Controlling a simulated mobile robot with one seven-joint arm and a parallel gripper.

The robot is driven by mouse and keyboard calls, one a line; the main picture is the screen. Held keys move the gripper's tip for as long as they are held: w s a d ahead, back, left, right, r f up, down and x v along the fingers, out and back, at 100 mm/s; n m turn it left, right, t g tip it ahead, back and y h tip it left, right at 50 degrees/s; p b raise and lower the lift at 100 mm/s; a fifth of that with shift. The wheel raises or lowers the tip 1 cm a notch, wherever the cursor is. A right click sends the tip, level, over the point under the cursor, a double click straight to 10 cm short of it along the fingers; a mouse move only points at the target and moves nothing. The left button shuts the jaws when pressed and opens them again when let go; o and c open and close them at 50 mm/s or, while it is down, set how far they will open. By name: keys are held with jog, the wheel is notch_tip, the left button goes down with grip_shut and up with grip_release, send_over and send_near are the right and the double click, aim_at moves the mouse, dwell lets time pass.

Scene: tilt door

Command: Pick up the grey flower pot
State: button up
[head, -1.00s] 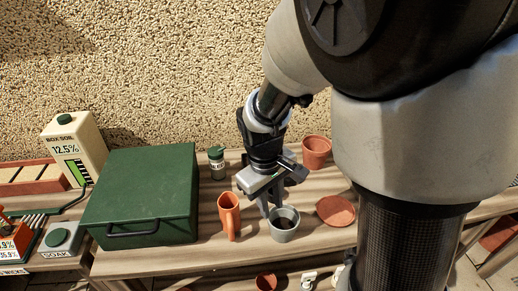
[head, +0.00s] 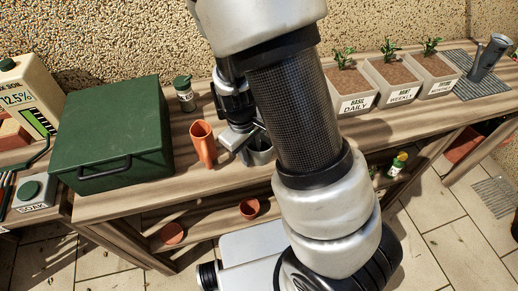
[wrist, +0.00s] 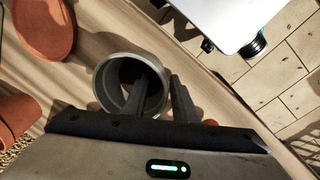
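The grey flower pot (head: 262,157) stands at the table's front edge, right of the orange cup (head: 203,143), partly hidden behind my arm. In the wrist view, the round open pot (wrist: 103,83) shows a dark inside. My gripper (wrist: 167,92) has one finger inside the pot and the other just outside, with the pot's wall between them. The gap between the fingers is narrow, and they look closed on the wall. In the head view, my gripper (head: 246,142) is mostly hidden by my arm. I see no clear gap between pot and table.
A green box (head: 115,130) stands left of the cup, with a small green-capped jar (head: 184,93) behind. Planters (head: 350,88) stand to the right. Small terracotta pots (head: 249,208) sit on the lower shelf. A terracotta saucer (wrist: 42,25) lies near the pot.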

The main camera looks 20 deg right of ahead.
grip_shut()
